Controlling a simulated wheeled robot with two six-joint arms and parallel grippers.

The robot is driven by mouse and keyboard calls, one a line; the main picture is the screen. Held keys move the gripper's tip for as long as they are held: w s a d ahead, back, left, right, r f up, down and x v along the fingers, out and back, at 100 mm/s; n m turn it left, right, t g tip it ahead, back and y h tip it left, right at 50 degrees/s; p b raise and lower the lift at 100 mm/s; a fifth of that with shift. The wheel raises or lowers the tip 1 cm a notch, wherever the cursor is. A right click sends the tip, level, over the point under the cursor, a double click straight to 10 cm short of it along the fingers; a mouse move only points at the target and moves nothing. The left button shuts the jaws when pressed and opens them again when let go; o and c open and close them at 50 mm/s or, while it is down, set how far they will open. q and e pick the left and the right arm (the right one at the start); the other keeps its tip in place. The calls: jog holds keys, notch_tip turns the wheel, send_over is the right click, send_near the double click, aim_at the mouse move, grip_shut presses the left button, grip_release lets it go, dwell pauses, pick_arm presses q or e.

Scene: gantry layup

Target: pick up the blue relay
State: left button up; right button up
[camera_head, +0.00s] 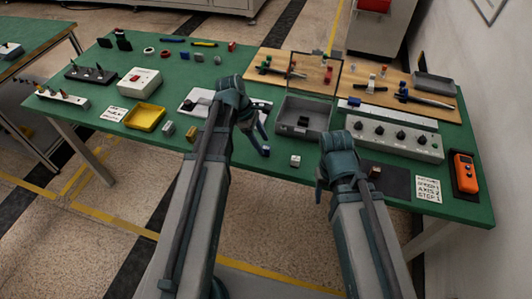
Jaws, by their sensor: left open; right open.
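A small block with a blue face (266,151), which looks like the blue relay, sits near the front edge of the green table (285,172). My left gripper (259,126) is open above and just behind it in the picture; whether they touch is hard to tell. My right gripper (328,165) is open, farther right near the table's front edge, with nothing visible in it. My own arm partly hides its fingers. A small white block (295,160) sits between the two grippers.
A grey bin with a clear lid (302,113) stands behind the grippers, holding a dark block. A grey knob panel (392,136), an orange meter (465,172) and a dark mat (398,180) lie right. A yellow tray (145,117) and small blocks (168,128) lie left.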

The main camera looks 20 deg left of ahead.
aim_at(265, 147)
pick_arm(q)
jog(key=b+x, duration=0.1)
jog(key=x, duration=0.1)
jog(key=b+x, duration=0.2)
jog(key=shift+w+f, duration=0.15)
jog(key=shift+w, duration=0.1)
grip_shut()
